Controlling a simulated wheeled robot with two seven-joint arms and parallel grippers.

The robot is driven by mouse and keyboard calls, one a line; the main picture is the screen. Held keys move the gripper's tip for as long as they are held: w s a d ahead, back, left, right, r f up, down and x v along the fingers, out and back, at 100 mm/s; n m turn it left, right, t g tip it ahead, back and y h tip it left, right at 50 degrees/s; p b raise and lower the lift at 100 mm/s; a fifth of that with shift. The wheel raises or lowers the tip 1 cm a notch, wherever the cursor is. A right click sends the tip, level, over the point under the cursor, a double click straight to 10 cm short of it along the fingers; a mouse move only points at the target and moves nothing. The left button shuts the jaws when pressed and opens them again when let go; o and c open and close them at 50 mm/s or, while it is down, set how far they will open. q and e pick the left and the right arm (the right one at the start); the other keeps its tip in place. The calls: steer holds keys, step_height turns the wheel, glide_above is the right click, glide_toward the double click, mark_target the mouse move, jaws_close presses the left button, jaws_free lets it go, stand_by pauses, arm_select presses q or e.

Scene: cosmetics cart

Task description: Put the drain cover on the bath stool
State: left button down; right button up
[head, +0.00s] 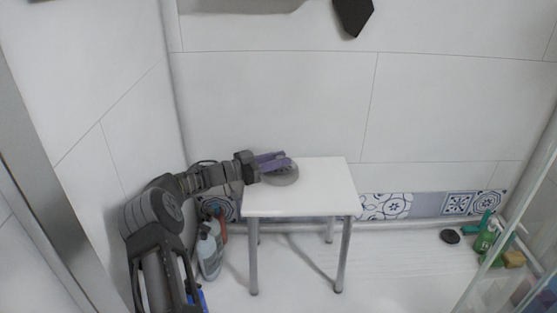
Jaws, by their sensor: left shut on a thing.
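My left gripper (275,162) reaches in from the left over the back left part of the white bath stool (319,194). It is shut on a round grey drain cover (282,178), which shows partly under the purple fingers. The drain cover is over the stool's top; I cannot tell whether it touches the surface. The stool stands upright on grey metal legs, and the rest of its top is bare. My right gripper is not in view.
Several bottles (209,252) stand on the floor left of the stool, below my left arm. A dark round object (449,236) and green bottles (485,238) are at the right. A tiled wall stands close behind the stool.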

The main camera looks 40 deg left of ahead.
arm_select(q)
steer(key=c, duration=1.2)
jaws_free()
steer(key=shift+r, duration=0.1)
steer(key=shift+s+a+r, duration=0.1)
steer(key=shift+s, duration=0.05)
steer(key=p+v, duration=0.2)
steer(key=v, duration=0.4)
steer(key=shift+s+a+p, duration=0.1)
steer(key=shift+p, duration=0.25)
steer(key=shift+s+a, duration=0.15)
steer(key=shift+s, duration=0.25)
